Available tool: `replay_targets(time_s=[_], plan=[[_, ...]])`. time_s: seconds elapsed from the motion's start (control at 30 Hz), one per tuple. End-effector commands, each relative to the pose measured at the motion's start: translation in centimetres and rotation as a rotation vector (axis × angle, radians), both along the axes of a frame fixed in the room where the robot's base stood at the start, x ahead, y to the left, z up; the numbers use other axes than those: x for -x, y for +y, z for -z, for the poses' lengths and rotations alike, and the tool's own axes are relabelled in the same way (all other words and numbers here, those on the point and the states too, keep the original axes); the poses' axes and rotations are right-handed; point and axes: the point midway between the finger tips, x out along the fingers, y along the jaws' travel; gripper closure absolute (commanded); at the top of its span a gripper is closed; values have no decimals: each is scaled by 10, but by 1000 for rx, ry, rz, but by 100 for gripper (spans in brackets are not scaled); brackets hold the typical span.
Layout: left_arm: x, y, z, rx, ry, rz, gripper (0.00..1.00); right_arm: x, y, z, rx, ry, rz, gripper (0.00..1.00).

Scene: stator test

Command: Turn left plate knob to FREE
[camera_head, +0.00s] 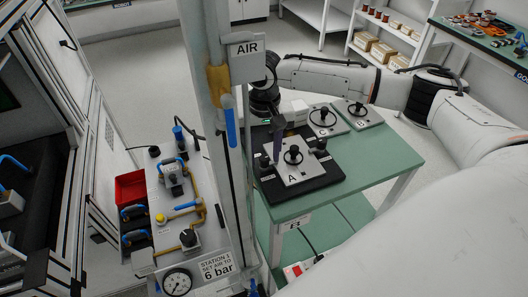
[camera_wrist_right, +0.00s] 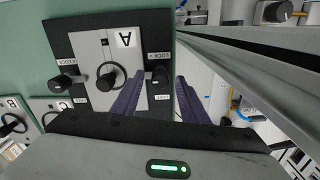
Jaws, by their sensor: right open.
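Plate A (camera_head: 299,175), light grey with a central black ring handle, lies on a black base (camera_head: 322,183) on the green table. The left plate knob (camera_head: 265,161) is black and sits on the base left of the plate; in the turned wrist view it is the right-hand knob (camera_wrist_right: 161,73), with LOCK and FREE labels beside it. Its pointer direction is too small to tell. The other knob (camera_head: 320,145) shows left in the wrist view (camera_wrist_right: 62,82). My right gripper (camera_head: 277,155) is open, fingers pointing down near the left knob; in the wrist view its fingers (camera_wrist_right: 160,80) appear either side of it. My left gripper is out of view.
Two more grey plates with ring handles (camera_head: 323,119) lie at the back of the green table (camera_head: 388,150). A post with an AIR sign (camera_head: 247,60) stands close left of the gripper. A pneumatic panel with gauge (camera_head: 177,282) and a red bin (camera_head: 131,187) are further left.

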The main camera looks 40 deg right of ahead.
Motion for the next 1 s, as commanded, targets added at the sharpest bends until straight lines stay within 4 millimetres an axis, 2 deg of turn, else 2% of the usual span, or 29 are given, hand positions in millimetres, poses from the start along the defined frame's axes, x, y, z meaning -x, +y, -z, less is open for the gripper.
replay_targets(time_s=[0.13,0.37,0.4,0.73,1.0], plan=[[-5,0,-2,0,-9,1,100,0,0,0,0,0,0,60],[-6,0,-3,1,-13,0,100,0,0,0,0,0,0,99],[-6,0,-3,1,-13,0,100,0,0,0,0,0,0,100],[-4,0,-3,1,-8,0,100,0,0,0,1,1,-53,100],[-2,0,-2,1,-5,0,100,0,0,0,1,1,-233,100]])
